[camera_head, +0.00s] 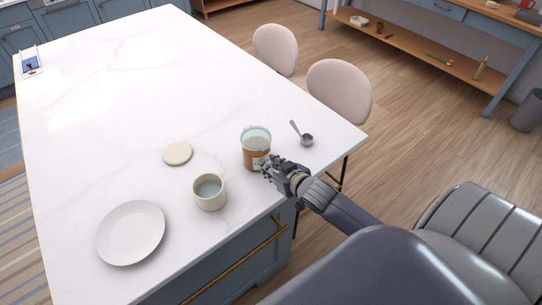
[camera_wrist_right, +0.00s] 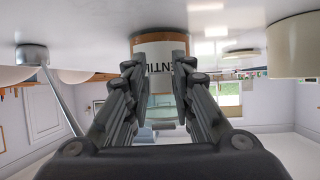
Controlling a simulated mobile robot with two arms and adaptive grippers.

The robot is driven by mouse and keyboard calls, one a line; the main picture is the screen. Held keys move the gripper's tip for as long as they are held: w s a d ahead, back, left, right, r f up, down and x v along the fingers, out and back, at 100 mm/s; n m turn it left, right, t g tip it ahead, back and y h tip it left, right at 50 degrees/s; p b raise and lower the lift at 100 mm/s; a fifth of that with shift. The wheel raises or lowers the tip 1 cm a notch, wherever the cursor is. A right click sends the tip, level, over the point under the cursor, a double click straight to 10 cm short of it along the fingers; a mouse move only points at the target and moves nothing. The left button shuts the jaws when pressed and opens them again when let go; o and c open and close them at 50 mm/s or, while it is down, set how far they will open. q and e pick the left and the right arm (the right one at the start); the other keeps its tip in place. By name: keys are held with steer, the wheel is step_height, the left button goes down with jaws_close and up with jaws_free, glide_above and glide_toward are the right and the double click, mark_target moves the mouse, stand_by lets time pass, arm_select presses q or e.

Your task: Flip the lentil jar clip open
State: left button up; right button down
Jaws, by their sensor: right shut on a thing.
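The lentil jar (camera_head: 256,142) stands upright on the white countertop near its right front edge. It has a clear upper part with a pale top and orange-brown contents. In the right wrist view the jar (camera_wrist_right: 154,48) shows upside down, its white label partly covered by the fingers. My right gripper (camera_head: 270,167) reaches in from the front right and is shut on the jar; its two fingers (camera_wrist_right: 155,75) show on either side of the label in the wrist view. The clip cannot be made out clearly. My left gripper is not in view.
A cream cup (camera_head: 209,196), a plate (camera_head: 131,233) and a round lid-like disc (camera_head: 178,153) lie left of the jar. Two chairs (camera_head: 340,91) stand past the far edge.

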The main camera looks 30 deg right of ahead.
steer(key=r+g+p, duration=0.1)
steer(key=p, duration=0.1)
steer(key=shift+r+g+p, duration=0.15)
steer(key=shift+g+p, duration=0.15)
steer(key=shift+g, duration=0.1)
steer(key=shift+r+g+p, duration=0.15)
steer(key=shift+g+p, duration=0.2)
steer(key=shift+g, duration=0.45)
steer(key=g, duration=0.2)
steer(key=r+g, duration=0.1)
steer(key=g, duration=0.1)
steer(key=shift+w, duration=0.1)
steer(key=shift+r+g, duration=0.15)
steer(key=shift+g, duration=0.75)
steer(key=c, duration=1.4)
jaws_free()
steer(key=shift+o, duration=0.2)
